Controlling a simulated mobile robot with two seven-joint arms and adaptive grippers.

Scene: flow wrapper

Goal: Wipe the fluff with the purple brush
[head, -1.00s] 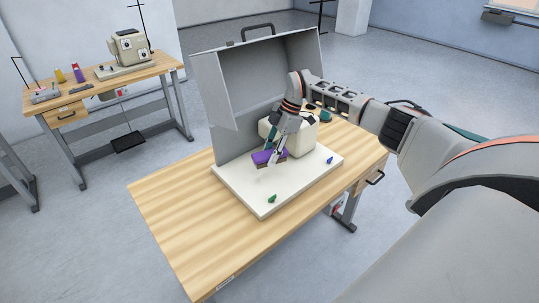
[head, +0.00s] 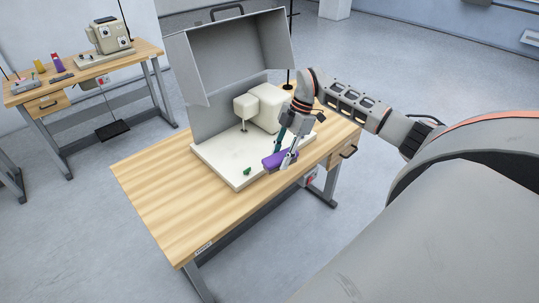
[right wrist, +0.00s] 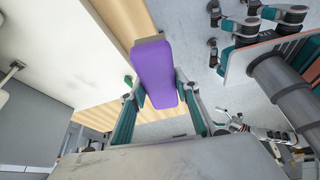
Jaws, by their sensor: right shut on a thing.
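My right gripper (head: 284,157) is shut on the purple brush (head: 278,161), at the right front edge of the cream base plate (head: 218,160). In the right wrist view the brush (right wrist: 154,65) lies between the fingers (right wrist: 162,92), over the plate's edge. I cannot tell whether it touches the plate. A small green tuft (head: 247,171), possibly fluff, sits near the plate's front edge, left of the brush. It also shows in the right wrist view (right wrist: 128,80). Whether other fluff lies under the brush is hidden. My left gripper is not in view.
The cream machine body (head: 264,107) stands on the plate, with an open grey cover (head: 237,55) behind it. The wooden table top (head: 160,195) is clear at the left. A second workbench (head: 130,53) with another machine stands at the back left.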

